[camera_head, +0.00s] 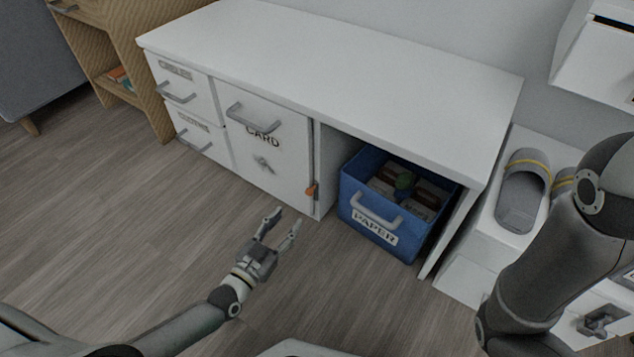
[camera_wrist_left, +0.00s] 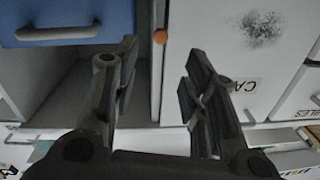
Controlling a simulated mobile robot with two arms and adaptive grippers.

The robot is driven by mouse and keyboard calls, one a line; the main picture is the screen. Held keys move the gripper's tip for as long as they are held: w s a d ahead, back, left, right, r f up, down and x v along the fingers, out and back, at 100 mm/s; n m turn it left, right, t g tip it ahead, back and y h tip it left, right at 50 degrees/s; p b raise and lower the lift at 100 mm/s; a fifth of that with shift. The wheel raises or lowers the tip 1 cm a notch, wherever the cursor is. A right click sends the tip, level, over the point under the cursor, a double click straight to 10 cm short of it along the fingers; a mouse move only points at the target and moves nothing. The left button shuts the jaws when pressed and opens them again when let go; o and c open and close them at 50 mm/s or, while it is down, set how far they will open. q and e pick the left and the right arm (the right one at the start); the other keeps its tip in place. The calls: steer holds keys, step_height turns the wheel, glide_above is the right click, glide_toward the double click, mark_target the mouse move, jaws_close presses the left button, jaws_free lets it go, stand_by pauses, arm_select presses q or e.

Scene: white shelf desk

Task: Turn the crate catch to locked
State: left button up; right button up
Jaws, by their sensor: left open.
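A small orange catch (camera_head: 311,190) sits low on the upright edge between the CARD door (camera_head: 283,140) and the open bay; its setting is too small to read. It also shows as an orange spot in the left wrist view (camera_wrist_left: 160,36). The blue PAPER crate (camera_head: 350,212) stands in the bay, right of the catch. My left gripper (camera_head: 287,217) is open and empty, in front of and below the catch, apart from it. In the left wrist view, the catch lies beyond the gap between the fingers.
A pair of slippers (camera_head: 522,190) rests on a white unit at the right. The wooden floor (camera_head: 120,220) in front is clear.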

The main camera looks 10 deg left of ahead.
mark_target(308, 194)
arm_select(q)
steer(key=b+x, duration=0.5)
steer(key=x, duration=0.4)
steer(key=shift+w+f, duration=0.2)
steer(key=shift+w, duration=0.15)
steer(key=shift+w+d+r, duration=0.1)
steer(key=shift+w+d, duration=0.05)
steer(key=shift+w, duration=0.25)
jaws_close()
